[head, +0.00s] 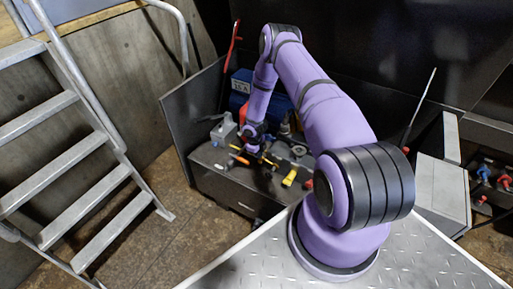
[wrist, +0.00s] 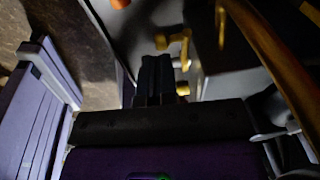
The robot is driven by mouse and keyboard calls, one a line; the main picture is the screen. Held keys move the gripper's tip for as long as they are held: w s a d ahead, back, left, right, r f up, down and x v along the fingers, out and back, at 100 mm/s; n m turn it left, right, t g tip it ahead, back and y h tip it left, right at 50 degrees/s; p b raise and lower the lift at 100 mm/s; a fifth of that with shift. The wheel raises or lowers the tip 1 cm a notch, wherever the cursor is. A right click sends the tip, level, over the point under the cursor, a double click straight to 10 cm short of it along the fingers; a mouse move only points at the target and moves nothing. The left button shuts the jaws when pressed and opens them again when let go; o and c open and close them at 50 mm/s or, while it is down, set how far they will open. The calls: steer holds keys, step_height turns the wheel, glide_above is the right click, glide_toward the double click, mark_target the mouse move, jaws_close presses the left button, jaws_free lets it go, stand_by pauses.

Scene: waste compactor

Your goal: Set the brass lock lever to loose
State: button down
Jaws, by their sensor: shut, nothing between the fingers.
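My gripper (head: 252,146) is at the end of my purple arm, low over the dark cabinet top in the head view. In the wrist view its dark fingers (wrist: 155,72) are together, with nothing seen between them. A small brass-coloured lever-like part (wrist: 181,48) with rounded ends lies just right of the fingertips, very close. I cannot tell whether they touch. It is probably the brass lock lever; its setting cannot be read. In the head view a small yellow part (head: 268,160) shows beside the gripper, partly hidden by it.
The cabinet top (head: 208,158) also carries an orange handle (head: 239,159), a yellow handle (head: 290,177) and a grey block (head: 222,129). A blue box (head: 240,84) stands behind. A brass-coloured bar (wrist: 270,45) crosses the right of the wrist view. A grey ladder (head: 90,145) stands left.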

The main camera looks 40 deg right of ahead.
steer(key=shift+s+d+f, duration=0.1)
steer(key=shift+d+f, duration=0.05)
steer(key=shift+f, duration=1.15)
steer(key=shift+w+a+f, duration=0.15)
steer(key=shift+w+f, duration=0.2)
steer(key=shift+f, duration=0.2)
steer(key=shift+w+a+f, duration=0.1)
steer(key=shift+w+f, duration=0.2)
steer(key=shift+f, duration=0.25)
steer(key=shift+r, duration=0.15)
steer(key=w+a+r, duration=0.1)
steer(key=w+r, duration=0.1)
steer(key=r, duration=0.5)
steer(key=w+a+r, duration=0.2)
steer(key=r, duration=0.5)
steer(key=shift+w, duration=0.15)
steer(key=shift+r, duration=0.1)
